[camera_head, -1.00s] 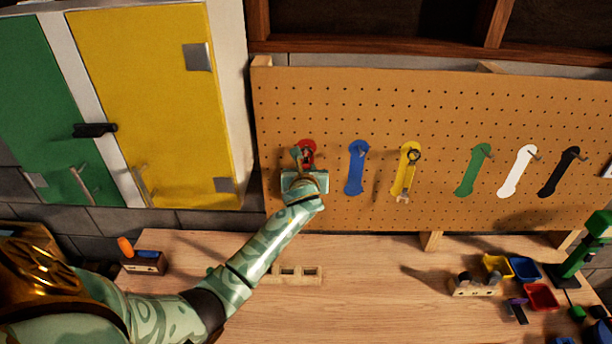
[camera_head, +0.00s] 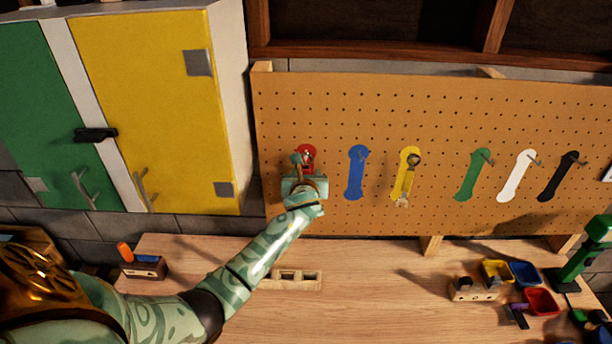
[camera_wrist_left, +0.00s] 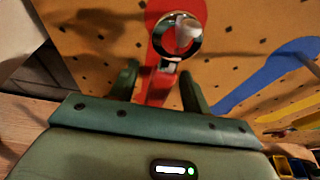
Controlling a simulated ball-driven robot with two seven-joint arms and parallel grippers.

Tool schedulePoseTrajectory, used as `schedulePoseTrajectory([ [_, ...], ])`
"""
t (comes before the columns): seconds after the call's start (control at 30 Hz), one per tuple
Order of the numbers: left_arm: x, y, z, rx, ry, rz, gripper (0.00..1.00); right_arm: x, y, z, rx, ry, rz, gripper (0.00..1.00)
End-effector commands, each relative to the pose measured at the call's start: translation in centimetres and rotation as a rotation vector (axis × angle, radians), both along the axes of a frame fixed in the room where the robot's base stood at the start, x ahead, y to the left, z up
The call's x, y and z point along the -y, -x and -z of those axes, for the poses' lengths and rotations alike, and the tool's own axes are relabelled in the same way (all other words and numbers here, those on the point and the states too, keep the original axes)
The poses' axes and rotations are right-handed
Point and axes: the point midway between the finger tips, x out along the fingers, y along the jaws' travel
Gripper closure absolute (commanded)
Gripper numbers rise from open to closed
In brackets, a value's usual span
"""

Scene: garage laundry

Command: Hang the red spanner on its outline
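The red outline (camera_head: 307,150) is the leftmost on the pegboard. It also shows in the wrist view (camera_wrist_left: 158,93). The spanner's metal ring (camera_wrist_left: 168,54) appears around the pale peg (camera_wrist_left: 187,33) in front of the outline's upper end. A short piece of its shank shows below the ring; the rest is hard to make out. My left gripper (camera_head: 303,172) is at this outline and hides its lower part. In the wrist view its fingers (camera_wrist_left: 160,82) stand apart on either side of the shank, with gaps visible. My right gripper is out of view.
A blue outline (camera_head: 356,173) is just right of my left gripper. A spanner (camera_head: 411,172) hangs on the yellow outline. Green, white and black outlines follow. The workbench (camera_head: 370,285) below holds a wooden block (camera_head: 292,279) and small coloured bins (camera_head: 541,301) at right.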

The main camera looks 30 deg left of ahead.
Motion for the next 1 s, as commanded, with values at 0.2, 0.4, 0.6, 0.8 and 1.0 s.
schedulePoseTrajectory([
  [0.2, 0.0, 0.0, 0.1, -0.001, 0.001, 0.0, 0.53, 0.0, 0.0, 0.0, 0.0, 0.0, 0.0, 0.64],
  [0.4, 0.9, 1.3, -0.4, 0.0, 0.001, 0.002, 0.53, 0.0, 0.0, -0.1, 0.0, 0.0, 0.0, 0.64],
  [0.6, 3.3, 5.4, -1.8, 0.001, 0.002, 0.003, 0.53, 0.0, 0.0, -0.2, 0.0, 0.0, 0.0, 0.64],
  [0.8, 6.0, 9.7, -3.4, 0.001, 0.001, 0.002, 0.53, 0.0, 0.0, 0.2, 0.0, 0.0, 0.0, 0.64],
  [1.0, 7.7, 12.5, -4.4, 0.0, 0.002, 0.001, 0.53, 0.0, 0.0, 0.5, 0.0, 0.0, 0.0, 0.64],
])
